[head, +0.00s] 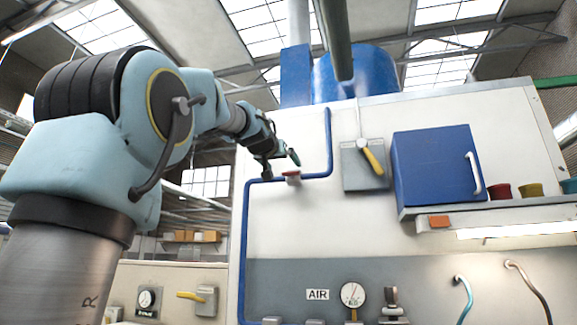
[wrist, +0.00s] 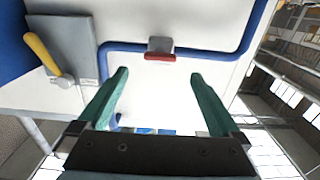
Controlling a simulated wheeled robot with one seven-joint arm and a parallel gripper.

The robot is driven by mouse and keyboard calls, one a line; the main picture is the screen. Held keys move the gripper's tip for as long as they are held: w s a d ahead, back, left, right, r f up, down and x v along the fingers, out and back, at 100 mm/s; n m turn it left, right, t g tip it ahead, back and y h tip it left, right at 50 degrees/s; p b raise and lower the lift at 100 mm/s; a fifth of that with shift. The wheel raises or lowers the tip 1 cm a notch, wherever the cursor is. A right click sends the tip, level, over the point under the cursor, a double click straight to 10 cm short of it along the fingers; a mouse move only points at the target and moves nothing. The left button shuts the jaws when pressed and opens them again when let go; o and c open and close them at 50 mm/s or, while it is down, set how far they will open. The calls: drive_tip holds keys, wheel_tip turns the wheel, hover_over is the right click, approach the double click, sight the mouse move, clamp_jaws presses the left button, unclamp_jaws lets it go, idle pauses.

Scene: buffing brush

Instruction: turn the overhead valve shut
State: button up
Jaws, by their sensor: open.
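The overhead valve (head: 292,178) is a small grey body with a red handle, set on the blue pipe (head: 329,150) high on the white panel. In the wrist view the valve's red handle (wrist: 160,57) lies flat across the picture, in line with the blue pipe's nearby run (wrist: 205,52). My gripper (head: 280,166) is close to the valve in the head view. In the wrist view its two green fingers (wrist: 160,76) are spread apart with nothing between them. The handle shows beyond the fingertips, centred on the gap. No contact shows.
A grey switch box (head: 352,176) with a yellow lever (head: 372,160) is right of the valve. It also shows in the wrist view (wrist: 84,38). A blue cabinet (head: 432,165) and shelf with coloured cups (head: 530,190) stand further right. An air gauge (head: 352,294) is below.

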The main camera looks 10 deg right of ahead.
sight(290, 173)
drive_tip(key=shift+p+x, duration=1.85)
drive_tip(key=shift+x, duration=1.9)
drive_tip(key=shift+c, duration=0.2)
drive_tip(key=c, duration=1.3)
drive_tip(key=shift+f, duration=0.1)
